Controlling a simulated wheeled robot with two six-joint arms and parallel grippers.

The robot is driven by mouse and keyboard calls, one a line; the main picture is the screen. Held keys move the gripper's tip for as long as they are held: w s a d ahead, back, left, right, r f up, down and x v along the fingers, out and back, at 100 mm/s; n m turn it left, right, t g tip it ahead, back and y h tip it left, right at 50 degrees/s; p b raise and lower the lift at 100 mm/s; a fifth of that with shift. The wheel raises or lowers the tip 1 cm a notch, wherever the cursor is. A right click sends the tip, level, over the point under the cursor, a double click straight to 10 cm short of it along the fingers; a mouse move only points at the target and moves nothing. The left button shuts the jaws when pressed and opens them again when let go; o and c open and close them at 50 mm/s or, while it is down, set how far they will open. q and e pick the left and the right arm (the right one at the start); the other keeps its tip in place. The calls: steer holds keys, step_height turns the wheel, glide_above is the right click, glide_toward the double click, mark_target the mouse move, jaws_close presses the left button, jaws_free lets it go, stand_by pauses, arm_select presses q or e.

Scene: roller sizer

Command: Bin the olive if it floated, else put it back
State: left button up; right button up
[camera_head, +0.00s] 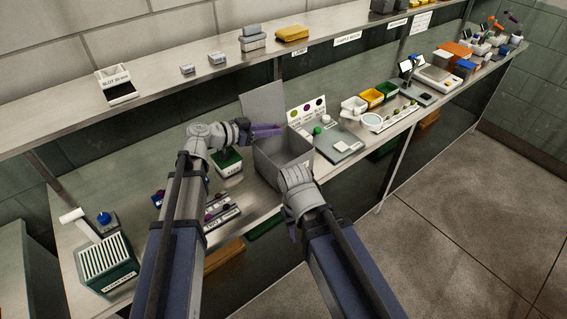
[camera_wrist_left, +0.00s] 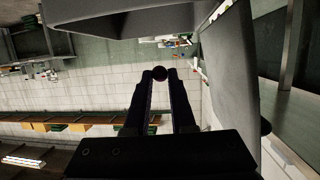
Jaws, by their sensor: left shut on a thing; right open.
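My left gripper (camera_head: 268,131) is shut on a small dark round olive (camera_wrist_left: 159,73), held between its fingertips in the left wrist view. In the head view the gripper is above the back part of an open grey bin (camera_head: 284,160), in front of its raised lid (camera_head: 263,104). The bin also shows close by along the top of the left wrist view (camera_wrist_left: 120,20), with the lid at the right (camera_wrist_left: 232,80). My right gripper (camera_head: 297,182) is low in front of the bin; its fingers are mostly hidden by its own wrist. The bin's inside bottom is hidden.
A green-topped container (camera_head: 228,163) and a tray with dark olives (camera_head: 222,210) stand left of the bin. A colour chart (camera_head: 306,111), a scale-like device (camera_head: 338,146) and small coloured bins (camera_head: 372,97) stand right. A shelf (camera_head: 180,82) runs above the bench.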

arm_select(q)
step_height(320, 180, down, 5)
steer(key=b, duration=0.4)
steer(key=shift+r, duration=0.15)
steer(key=o, duration=0.8)
steer(key=shift+o, duration=0.2)
steer(key=p+v, duration=0.2)
steer(key=v, duration=0.5)
steer(key=shift+s+a, duration=0.15)
steer(key=shift+a, duration=0.2)
steer(key=shift+r, duration=0.15)
